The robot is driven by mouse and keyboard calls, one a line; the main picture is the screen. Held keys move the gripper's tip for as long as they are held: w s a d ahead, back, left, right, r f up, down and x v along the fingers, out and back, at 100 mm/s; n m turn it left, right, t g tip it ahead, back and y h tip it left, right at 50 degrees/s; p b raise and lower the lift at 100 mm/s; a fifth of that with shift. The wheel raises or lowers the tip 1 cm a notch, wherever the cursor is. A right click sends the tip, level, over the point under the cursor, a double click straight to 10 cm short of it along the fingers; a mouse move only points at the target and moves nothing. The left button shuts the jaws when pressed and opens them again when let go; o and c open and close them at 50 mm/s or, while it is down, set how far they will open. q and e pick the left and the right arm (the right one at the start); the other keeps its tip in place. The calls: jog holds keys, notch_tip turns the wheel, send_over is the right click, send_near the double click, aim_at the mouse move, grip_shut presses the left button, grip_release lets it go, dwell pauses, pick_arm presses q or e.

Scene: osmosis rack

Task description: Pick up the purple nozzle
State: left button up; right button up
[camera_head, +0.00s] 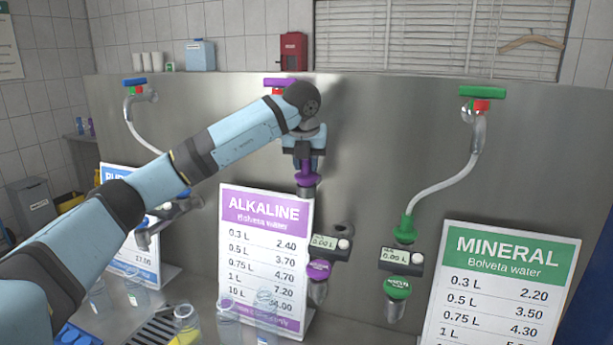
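The purple nozzle (306,179) has a purple body and a grey tip that points down. It is upright in the air in front of the steel panel, above and left of the small meter (326,242). My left gripper (305,160) comes from the left, points down and appears shut around the nozzle's upper part. The hose behind it is hidden by my arm. The purple tap handle (279,82) shows above my wrist. My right gripper is not in view.
A purple-capped outlet (318,270) sits below the meter. The ALKALINE price board (266,255) stands left, the MINERAL board (502,285) right. A green nozzle (405,230) hangs on its hose at right. Clear bottles (186,322) stand on the counter below.

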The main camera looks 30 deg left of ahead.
pick_arm(q)
jog(key=shift+r, duration=0.15)
jog(key=shift+r, duration=0.2)
jog(key=r, duration=0.1)
jog(key=r+b, duration=0.1)
jog(key=shift+d+r+b, duration=0.3)
jog(key=shift+r, duration=0.05)
jog(key=s+d+b, duration=0.2)
jog(key=d, duration=0.6)
jog(key=s+d+b, duration=0.1)
jog(key=s+d, duration=0.2)
jog(key=d, duration=0.5)
jog(key=shift+d+r+p, duration=0.2)
jog(key=shift+r+p, duration=0.5)
jog(key=shift+r, duration=0.5)
jog(key=shift+d+r+p, duration=0.15)
jog(key=shift+r+p, duration=0.5)
jog(key=shift+r, duration=0.5)
jog(key=shift+w, duration=0.1)
